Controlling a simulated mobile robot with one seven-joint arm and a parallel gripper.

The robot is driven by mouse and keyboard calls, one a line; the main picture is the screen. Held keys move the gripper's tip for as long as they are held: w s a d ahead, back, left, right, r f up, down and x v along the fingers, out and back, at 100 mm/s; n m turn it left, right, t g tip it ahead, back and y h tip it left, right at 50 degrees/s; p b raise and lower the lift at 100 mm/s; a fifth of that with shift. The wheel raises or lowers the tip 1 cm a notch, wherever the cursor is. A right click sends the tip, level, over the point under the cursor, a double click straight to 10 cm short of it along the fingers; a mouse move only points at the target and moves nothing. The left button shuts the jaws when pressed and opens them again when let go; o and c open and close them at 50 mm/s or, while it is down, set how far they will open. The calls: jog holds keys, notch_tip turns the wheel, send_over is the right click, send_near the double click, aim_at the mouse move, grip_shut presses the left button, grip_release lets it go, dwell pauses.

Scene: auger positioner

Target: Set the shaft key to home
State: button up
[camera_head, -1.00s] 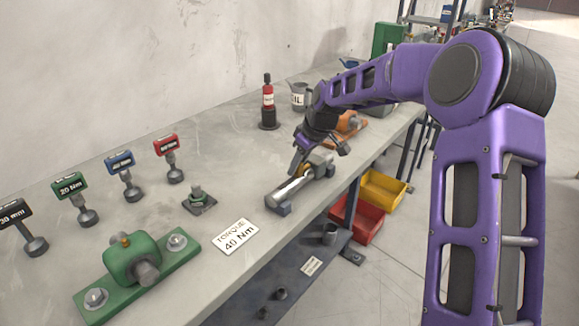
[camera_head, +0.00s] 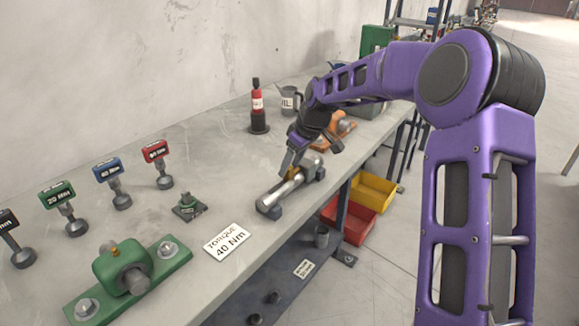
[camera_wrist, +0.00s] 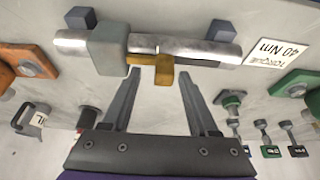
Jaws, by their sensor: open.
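A brass key (camera_wrist: 163,70) sits on a silver shaft (camera_wrist: 195,48) in the wrist view, its tab pointing toward my gripper. The shaft lies across grey supports on the bench. A grey collar block (camera_wrist: 106,48) surrounds the shaft to the left of the key. In the head view the shaft (camera_head: 279,192) lies near the bench's front edge, with the brass key (camera_head: 293,173) partly hidden by a finger. My gripper (camera_wrist: 160,76) is open, one finger on each side of the key tab. Contact cannot be told. No home mark is clearly visible.
A torque card (camera_head: 228,241) lies left of the shaft. A green bearing block (camera_head: 122,268) and several labelled tools stand further left. A red bottle (camera_head: 257,104), an oil can (camera_head: 290,100) and an orange mount (camera_head: 342,127) stand behind. Bins are below the bench edge.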

jog(key=p+v, duration=0.1)
jog(key=v, duration=1.5)
jog(key=shift+d, duration=0.1)
